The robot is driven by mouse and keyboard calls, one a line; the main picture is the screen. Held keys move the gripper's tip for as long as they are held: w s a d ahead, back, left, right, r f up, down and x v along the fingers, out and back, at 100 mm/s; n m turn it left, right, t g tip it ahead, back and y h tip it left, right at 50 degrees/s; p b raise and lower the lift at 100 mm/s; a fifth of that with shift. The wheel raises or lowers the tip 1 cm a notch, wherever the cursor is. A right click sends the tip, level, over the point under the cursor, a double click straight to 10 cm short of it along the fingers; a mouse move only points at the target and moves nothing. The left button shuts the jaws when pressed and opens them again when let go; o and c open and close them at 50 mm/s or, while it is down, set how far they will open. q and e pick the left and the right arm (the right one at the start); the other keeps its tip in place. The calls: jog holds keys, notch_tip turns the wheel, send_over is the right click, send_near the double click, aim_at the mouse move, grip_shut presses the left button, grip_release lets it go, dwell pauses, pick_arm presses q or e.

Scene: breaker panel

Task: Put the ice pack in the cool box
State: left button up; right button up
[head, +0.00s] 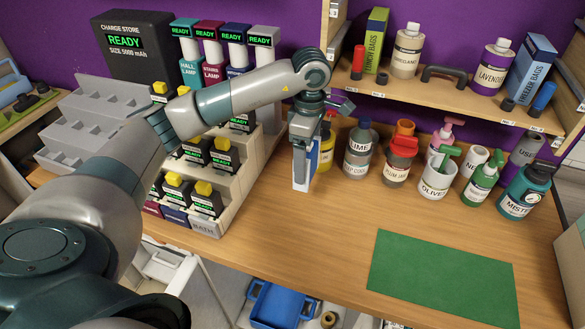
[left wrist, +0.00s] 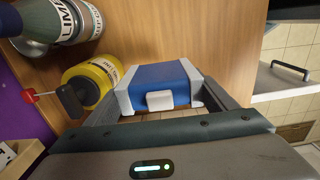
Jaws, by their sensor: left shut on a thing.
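My left gripper (head: 303,150) points down above the wooden counter, in front of the row of bottles and jars. It is shut on a blue block with a white cap, which I take to be the ice pack (head: 314,160). In the left wrist view the ice pack (left wrist: 160,82) sits between the two fingertips (left wrist: 160,90), its white cap facing the camera. The head view does not clearly show whether it touches the counter. I cannot tell for sure which container is the cool box. My right gripper is not in view.
A blue open bin (head: 275,305) stands below the counter's front edge. A stepped rack (head: 215,200) of chargers stands left of my gripper. A yellow container (head: 326,152) and several jars stand close behind and right. A green mat (head: 443,278) lies bare at the right.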

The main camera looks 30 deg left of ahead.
pick_arm(q)
jog(key=d+r+b, duration=0.2)
jog(key=d+r, duration=0.2)
jog(key=d, duration=0.2)
jog(key=shift+w+d, duration=0.3)
jog(key=shift+d, duration=0.1)
jog(key=shift+s, duration=0.1)
